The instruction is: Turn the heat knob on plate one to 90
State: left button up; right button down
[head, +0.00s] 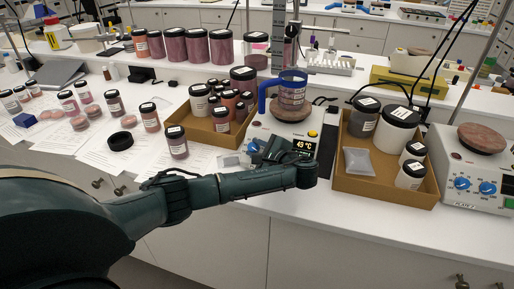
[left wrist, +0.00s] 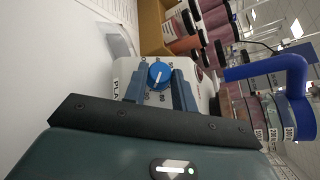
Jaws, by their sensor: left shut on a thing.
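My left gripper (left wrist: 160,88) is shut on the knob, one finger on each side. In the head view my left gripper (head: 278,150) is at the plate's front and largely hides the knob. My right gripper is not in view.
A blue-handled vessel (head: 292,92) stands on plate one. A cardboard tray of jars (head: 200,134) is left of it, and another (head: 375,190) is right. A second hot plate (head: 466,205) stands at far right. Loose jars and papers cover the left bench.

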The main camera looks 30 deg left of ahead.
pick_arm(q)
jog(key=shift+m+t, duration=0.8)
jog(key=shift+m, duration=0.1)
jog(key=o, duration=1)
jog(key=shift+s+f, duration=0.1)
jog(key=v, duration=1.3)
jog(key=shift+f, duration=0.15)
